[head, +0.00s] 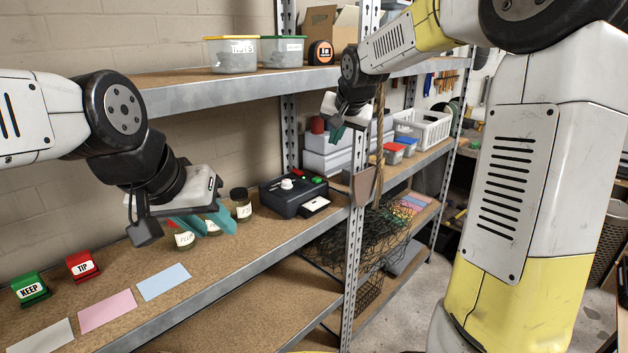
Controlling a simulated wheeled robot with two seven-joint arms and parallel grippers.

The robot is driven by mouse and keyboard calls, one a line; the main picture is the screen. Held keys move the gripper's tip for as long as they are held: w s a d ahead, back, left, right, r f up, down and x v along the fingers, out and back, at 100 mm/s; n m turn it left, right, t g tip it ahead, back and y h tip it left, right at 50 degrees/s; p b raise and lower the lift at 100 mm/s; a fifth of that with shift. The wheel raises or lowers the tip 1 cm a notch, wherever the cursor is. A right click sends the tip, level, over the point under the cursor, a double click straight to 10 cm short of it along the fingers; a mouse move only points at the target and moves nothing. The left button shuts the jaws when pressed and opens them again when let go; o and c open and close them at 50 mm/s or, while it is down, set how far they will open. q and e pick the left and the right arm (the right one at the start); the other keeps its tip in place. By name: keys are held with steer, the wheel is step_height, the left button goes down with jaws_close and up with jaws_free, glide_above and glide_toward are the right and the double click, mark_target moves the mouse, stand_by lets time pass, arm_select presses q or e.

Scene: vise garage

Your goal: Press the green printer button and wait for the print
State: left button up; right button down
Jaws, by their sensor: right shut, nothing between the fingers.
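The black printer (284,198) sits on the middle shelf against the upright, with a small green button (317,180) on its top at the right. A white slip with a dark mark (315,205) lies at its front right. A white round part sits on its top. My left gripper (205,224) has its teal fingers apart, over the shelf left of the printer, in front of some jars. I cannot tell if it touches them. My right gripper (337,131) is shut and empty, above and to the right of the printer, clear of it.
Labelled jars (241,205) stand left of the printer. A green KEEP stamp (30,289), a red TIP stamp (82,265) and white, pink and blue cards lie further left. A metal shelf upright (353,250) stands right of the printer. The upper shelf (200,88) holds tubs.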

mark_target(318, 180)
steer(key=w+a+f+m, duration=0.1)
steer(key=w+f, duration=0.2)
steer(key=w, duration=0.4)
steer(key=w+a+f+m+y, duration=0.1)
steer(key=w+a+f, duration=0.1)
steer(key=w, duration=0.5)
steer(key=shift+w+a+f+t, duration=0.15)
steer(key=shift+a+f+t, duration=0.2)
steer(key=shift+f, duration=0.35)
steer(key=shift+f, duration=0.1)
steer(key=shift+d+f, duration=0.1)
steer(key=shift+f, duration=4.25)
steer(key=shift+f, duration=0.35)
steer(key=shift+f, duration=0.5)
steer(key=shift+r, duration=0.9)
